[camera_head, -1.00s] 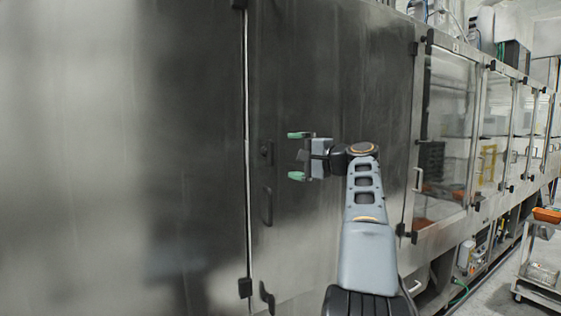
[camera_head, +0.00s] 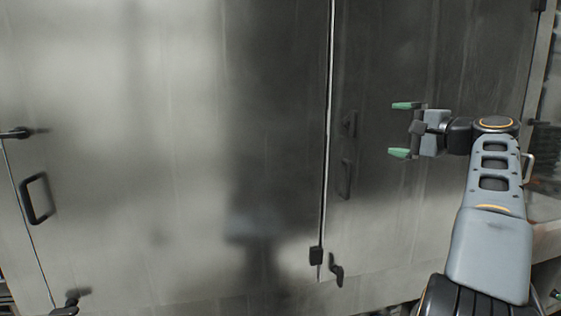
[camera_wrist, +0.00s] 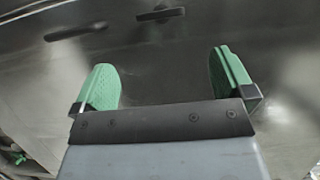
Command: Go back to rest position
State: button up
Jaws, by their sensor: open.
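My gripper (camera_head: 402,129) is at the right in the head view, held out to the left in front of the steel washer panels. Its two green fingertips are apart, with nothing between them. The wrist view also shows my gripper (camera_wrist: 165,85) open and empty, with a steel panel (camera_wrist: 165,60) behind it. My arm is bent, rising from the lower right of the head view.
A wide steel door (camera_head: 180,150) fills the left and middle, with a black handle (camera_head: 36,198) at its left. A second panel (camera_head: 375,60) lies behind my gripper, with a dark handle (camera_head: 344,178). Black latches (camera_head: 336,268) sit along the lower edge.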

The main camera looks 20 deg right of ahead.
notch_tip(320, 180, down, 20)
jog(key=g+h, duration=0.4)
jog(key=g, duration=0.2)
jog(key=s+a+f+n+g, duration=0.2)
jog(key=s+a+f+n, duration=0.2)
jog(key=a+f, duration=0.3)
jog(key=s+a+f+n+g, duration=0.2)
jog(key=s+a+f+n, duration=0.2)
jog(key=a, duration=0.9)
jog(key=s+a+f+n+g, duration=0.3)
jog(key=a+f+n, duration=0.3)
jog(key=a+f, duration=0.4)
jog(key=shift+s+a+n+h, duration=0.3)
jog(key=shift+s+n, duration=0.1)
jog(key=shift+s, duration=0.2)
